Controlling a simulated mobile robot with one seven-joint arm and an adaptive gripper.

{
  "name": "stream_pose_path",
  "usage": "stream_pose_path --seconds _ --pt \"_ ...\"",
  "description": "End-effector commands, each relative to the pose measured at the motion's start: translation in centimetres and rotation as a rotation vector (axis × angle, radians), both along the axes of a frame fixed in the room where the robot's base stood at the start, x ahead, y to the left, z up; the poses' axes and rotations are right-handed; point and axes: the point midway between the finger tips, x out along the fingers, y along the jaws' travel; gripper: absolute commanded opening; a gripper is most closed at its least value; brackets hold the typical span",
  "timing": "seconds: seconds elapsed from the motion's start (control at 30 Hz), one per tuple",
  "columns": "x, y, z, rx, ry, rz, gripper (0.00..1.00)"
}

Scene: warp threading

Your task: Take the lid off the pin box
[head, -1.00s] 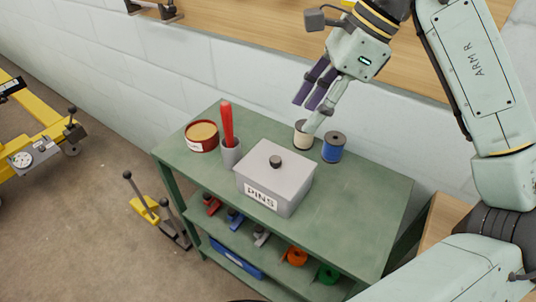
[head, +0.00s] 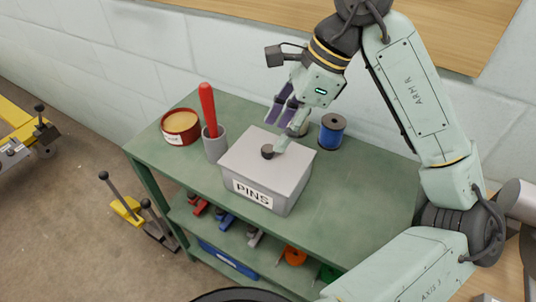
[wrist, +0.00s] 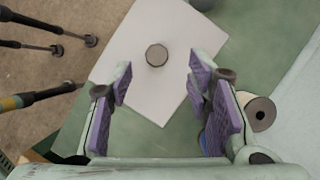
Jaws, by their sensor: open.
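The grey pin box (head: 262,192), labelled PINS, stands on the green table with its flat lid (head: 290,162) on. A dark round knob (head: 267,151) sits in the middle of the lid. My gripper (head: 282,122) is open and empty, above the back edge of the lid. In the wrist view, the knob (wrist: 156,55) shows ahead of my purple-padded gripper (wrist: 160,100), roughly between the lines of the fingers. The pale lid (wrist: 147,92) fills the middle of that view. The knob is apart from the fingers.
On the green table (head: 345,205), a grey cup (head: 216,146) with a red stick (head: 208,110) and a red tin (head: 181,128) stand left of the box. A blue spool (head: 332,132) stands behind right. The table's right part is clear.

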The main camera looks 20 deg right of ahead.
Motion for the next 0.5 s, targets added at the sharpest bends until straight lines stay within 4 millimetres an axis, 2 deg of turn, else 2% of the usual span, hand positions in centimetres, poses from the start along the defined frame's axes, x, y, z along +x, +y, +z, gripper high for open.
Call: stream_pose_path --seconds 0.3,0.5 --pt "-0.1 1.9 -3.4 0.001 0.000 0.001 0.46" --pt "-0.1 2.0 -3.7 0.000 0.000 0.001 0.46"
